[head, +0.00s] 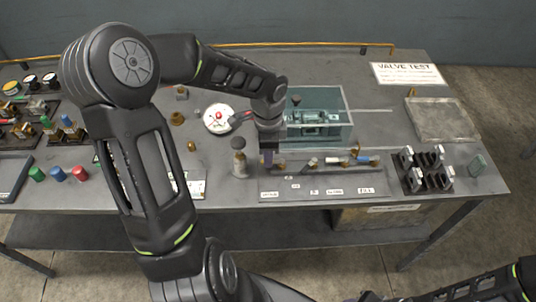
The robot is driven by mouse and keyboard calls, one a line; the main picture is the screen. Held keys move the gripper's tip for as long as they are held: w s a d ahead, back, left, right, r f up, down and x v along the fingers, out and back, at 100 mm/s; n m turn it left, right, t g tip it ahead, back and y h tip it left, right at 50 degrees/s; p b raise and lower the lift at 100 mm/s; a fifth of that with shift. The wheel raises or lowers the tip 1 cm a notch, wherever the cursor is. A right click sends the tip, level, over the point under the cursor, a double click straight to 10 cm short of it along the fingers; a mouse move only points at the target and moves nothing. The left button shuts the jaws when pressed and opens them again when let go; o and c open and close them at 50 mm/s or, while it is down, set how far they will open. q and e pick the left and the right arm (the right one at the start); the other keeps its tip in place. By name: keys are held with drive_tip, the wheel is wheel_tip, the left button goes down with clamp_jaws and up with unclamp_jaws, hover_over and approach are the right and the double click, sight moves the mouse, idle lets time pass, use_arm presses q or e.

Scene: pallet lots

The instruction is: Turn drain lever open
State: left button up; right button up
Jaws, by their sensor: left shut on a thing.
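My left gripper (268,158) points down over the left end of a low row of brass valves and pipe fittings near the bench's front edge. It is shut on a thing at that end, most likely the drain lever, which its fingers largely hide. To its right in the row are a pale-handled lever (312,163) and a blue-handled lever (366,160). Small white labels (335,191) lie in front, too small to read. My right arm shows at the lower right; its gripper is not in view.
A grey cylinder with a dark knob (239,160) stands close left of my left gripper. A black rack (425,170) and an empty grey tray (440,119) are at the right.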

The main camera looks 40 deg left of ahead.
use_arm(q)
clamp_jaws()
drive_tip(key=shift+s+d+f+n+b, duration=0.1)
drive_tip(key=shift+s+d+n+b, duration=0.1)
drive_tip(key=shift+n+b, duration=0.65)
drive_tip(key=shift+s+d+f+n+b, duration=0.1)
drive_tip(key=shift+s+d+n+b, duration=0.1)
drive_tip(key=shift+n+b, duration=0.6)
drive_tip(key=n+b, duration=0.1)
drive_tip(key=d+n+b, duration=0.1)
drive_tip(key=n, duration=0.1)
drive_tip(key=n+b, duration=0.1)
drive_tip(key=n, duration=0.1)
drive_tip(key=shift+s+d+n+b, duration=0.25)
drive_tip(key=shift+s+d+b, duration=0.1)
drive_tip(key=n, duration=0.1)
drive_tip(key=d+n+b, duration=0.1)
drive_tip(key=n, duration=0.1)
drive_tip(key=n+b, duration=0.1)
drive_tip(key=shift+d+n, duration=0.25)
drive_tip(key=shift+n, duration=0.05)
drive_tip(key=n, duration=0.1)
drive_tip(key=d+n+b, duration=0.1)
drive_tip(key=n, duration=0.1)
drive_tip(key=n+b, duration=0.1)
drive_tip(key=shift+w+d+r+n, duration=0.2)
drive_tip(key=shift+w+n, duration=0.1)
drive_tip(key=shift+w, duration=0.05)
drive_tip(key=o, duration=0.7)
unclamp_jaws()
